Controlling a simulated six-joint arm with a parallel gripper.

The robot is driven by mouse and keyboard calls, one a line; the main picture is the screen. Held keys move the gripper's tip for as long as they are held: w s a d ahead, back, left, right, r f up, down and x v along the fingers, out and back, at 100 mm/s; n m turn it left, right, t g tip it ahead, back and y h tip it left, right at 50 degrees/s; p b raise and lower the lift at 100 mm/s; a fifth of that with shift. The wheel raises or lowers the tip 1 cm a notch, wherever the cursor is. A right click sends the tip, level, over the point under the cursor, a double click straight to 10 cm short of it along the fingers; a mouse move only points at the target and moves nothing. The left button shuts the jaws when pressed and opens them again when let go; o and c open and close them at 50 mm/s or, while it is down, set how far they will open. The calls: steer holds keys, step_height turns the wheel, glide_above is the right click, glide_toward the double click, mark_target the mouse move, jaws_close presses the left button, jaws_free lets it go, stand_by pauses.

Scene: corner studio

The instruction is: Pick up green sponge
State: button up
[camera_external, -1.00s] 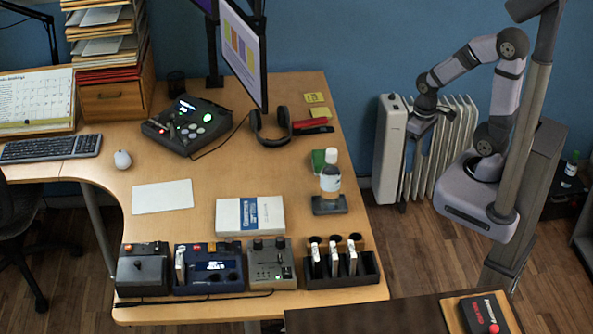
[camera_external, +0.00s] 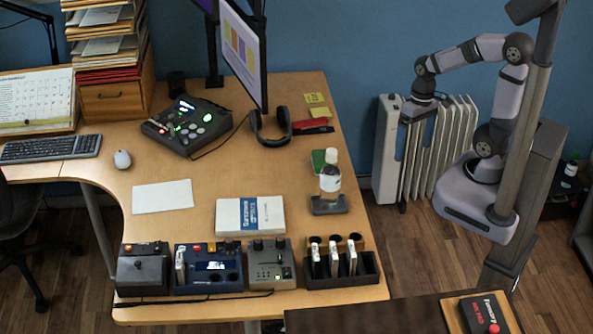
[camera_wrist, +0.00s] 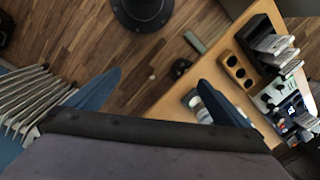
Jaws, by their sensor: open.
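A green block that looks like the sponge (camera_external: 318,158) lies on the desk's right part, just behind a clear bottle that partly hides it. In the wrist view I cannot make it out. My gripper (camera_external: 417,112) is off the desk's right edge, in front of the white radiator and to the right of the sponge. In the wrist view its two blue fingers (camera_wrist: 160,77) are spread wide with nothing between them.
The bottle (camera_external: 331,178) stands on a dark base close to the sponge. Headphones (camera_external: 272,128), a red item (camera_external: 312,126) and yellow notes (camera_external: 317,99) lie farther back. The radiator (camera_external: 388,150) stands beyond the desk's right edge. Bare desk lies left of the bottle.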

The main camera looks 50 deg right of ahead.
steer(key=w+a+f+m+y+b, duration=0.1)
steer(key=w+a+m+y+b, duration=0.1)
steer(key=w+a+m+y, duration=0.35)
steer(key=m+t+y+b, duration=0.35)
steer(key=m+t, duration=0.65)
steer(key=m, duration=1)
glide_above(324, 158)
steer(key=s+d, duration=0.3)
steer(key=d, duration=0.2)
steer(key=shift+n+h, duration=0.25)
steer(key=shift+h, duration=0.15)
steer(key=f, duration=1.6)
steer(key=shift+s+a+f, duration=0.2)
steer(key=shift+a+f, duration=0.15)
steer(key=shift+f, duration=0.4)
steer(key=shift+p+x, duration=1.05)
steer(key=shift+x, duration=2.6)
steer(key=shift+s+a+f, duration=0.1)
steer(key=shift+s, duration=0.05)
